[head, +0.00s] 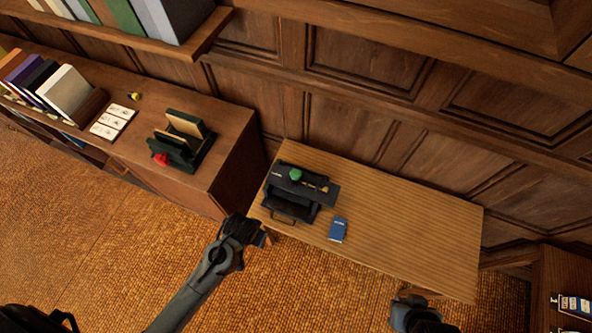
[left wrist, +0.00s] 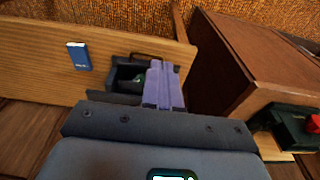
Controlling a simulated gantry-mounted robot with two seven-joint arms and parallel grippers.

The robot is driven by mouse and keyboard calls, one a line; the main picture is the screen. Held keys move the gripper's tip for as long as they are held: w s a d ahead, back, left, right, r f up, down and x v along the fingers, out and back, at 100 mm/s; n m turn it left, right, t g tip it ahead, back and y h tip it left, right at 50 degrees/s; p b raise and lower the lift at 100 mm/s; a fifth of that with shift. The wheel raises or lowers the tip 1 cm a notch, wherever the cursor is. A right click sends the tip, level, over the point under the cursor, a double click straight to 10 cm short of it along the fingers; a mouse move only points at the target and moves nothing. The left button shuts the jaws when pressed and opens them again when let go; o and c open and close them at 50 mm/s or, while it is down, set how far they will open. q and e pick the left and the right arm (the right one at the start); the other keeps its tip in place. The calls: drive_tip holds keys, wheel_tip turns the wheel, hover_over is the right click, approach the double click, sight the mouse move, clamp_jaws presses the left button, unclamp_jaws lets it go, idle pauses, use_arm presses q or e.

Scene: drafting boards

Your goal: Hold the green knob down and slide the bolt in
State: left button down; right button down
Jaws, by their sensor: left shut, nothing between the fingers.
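The green knob (head: 295,174) sits on top of a black device (head: 291,203) at the left end of the wooden table. A small brassy piece, perhaps the bolt (head: 325,187), shows to the right of the knob; its exact position is unclear. My left gripper (head: 266,239) is shut and empty, in front of the device's left side and apart from it in the picture. In the left wrist view its closed fingers (left wrist: 162,84) partly cover the device (left wrist: 128,76), with a bit of green beside them. My right gripper (head: 413,299) is at the table's front edge; its fingers are not clear.
A blue box (head: 338,230) lies right of the device on the table (head: 420,225). The table's right half is clear. A wooden cabinet (head: 235,165) stands close on the left, with a dark green holder (head: 181,150) and red knob. A panelled wall is behind.

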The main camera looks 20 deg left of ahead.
use_arm(q)
drive_tip(key=w+d, duration=0.2)
drive_tip(key=w, duration=1.2)
drive_tip(key=w+d+r+t, duration=0.1)
drive_tip(key=w+r+t, duration=0.1)
drive_tip(key=w+r, duration=0.5)
drive_tip(key=w, duration=0.2)
drive_tip(key=shift+w+r+t, duration=0.3)
drive_tip(key=shift+w, duration=0.05)
hover_over(296, 174)
drive_tip(key=s, duration=0.1)
drive_tip(key=f, duration=1.1)
drive_tip(key=shift+s+d+f, duration=0.2)
drive_tip(key=shift+f, duration=0.1)
drive_tip(key=shift+w+a+f, duration=0.1)
drive_tip(key=shift+f, duration=0.8)
